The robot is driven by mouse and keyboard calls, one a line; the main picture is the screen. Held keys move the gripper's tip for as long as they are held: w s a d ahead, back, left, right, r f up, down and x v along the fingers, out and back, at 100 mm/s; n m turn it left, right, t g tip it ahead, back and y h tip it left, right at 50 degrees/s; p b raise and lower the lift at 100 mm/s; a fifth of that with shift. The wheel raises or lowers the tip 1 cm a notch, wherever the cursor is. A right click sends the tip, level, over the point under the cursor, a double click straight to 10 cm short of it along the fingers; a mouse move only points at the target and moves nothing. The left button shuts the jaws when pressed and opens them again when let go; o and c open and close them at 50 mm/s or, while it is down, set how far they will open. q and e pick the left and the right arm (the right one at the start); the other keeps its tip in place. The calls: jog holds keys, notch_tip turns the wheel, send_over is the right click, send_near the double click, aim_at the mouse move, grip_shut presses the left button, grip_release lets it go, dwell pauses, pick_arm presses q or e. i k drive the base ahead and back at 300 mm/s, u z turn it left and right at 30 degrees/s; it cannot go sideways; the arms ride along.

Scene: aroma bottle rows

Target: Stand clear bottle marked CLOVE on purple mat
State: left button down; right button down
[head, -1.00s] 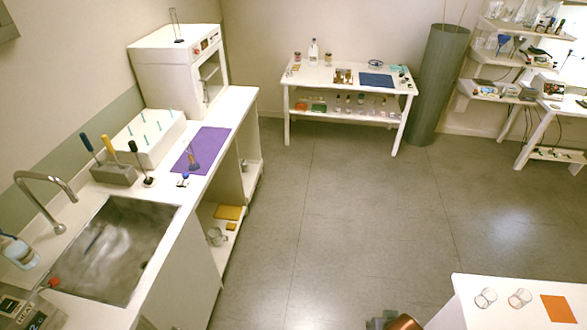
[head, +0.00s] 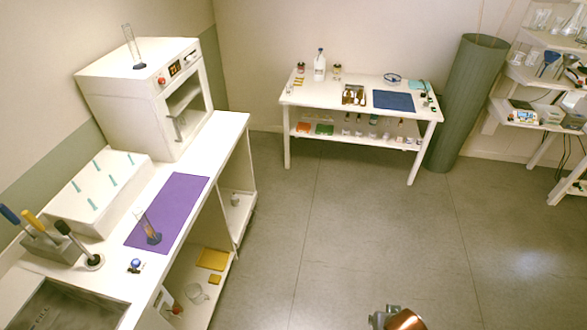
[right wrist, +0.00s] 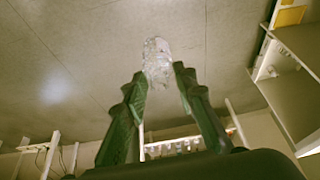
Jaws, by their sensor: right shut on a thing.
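The purple mat (head: 182,195) lies on the white counter at the left in the head view. A clear glass vessel with a dark blue base and amber contents (head: 150,230) stands on its near part; the far part of the mat is bare. In the right wrist view, my right gripper (right wrist: 161,78) is shut on a clear bottle (right wrist: 157,56), held between the fingertips above the floor. Any marking on the bottle is too blurred to read. My left gripper is not in view.
A white box with teal sticks (head: 95,190) stands left of the mat, and a white oven-like cabinet (head: 145,95) beyond it. A small blue-topped item (head: 136,265) and a tool holder (head: 50,250) are nearer.

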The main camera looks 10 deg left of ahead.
aim_at(177, 197)
jog(key=i, duration=2.1)
jog(key=u, duration=2.4)
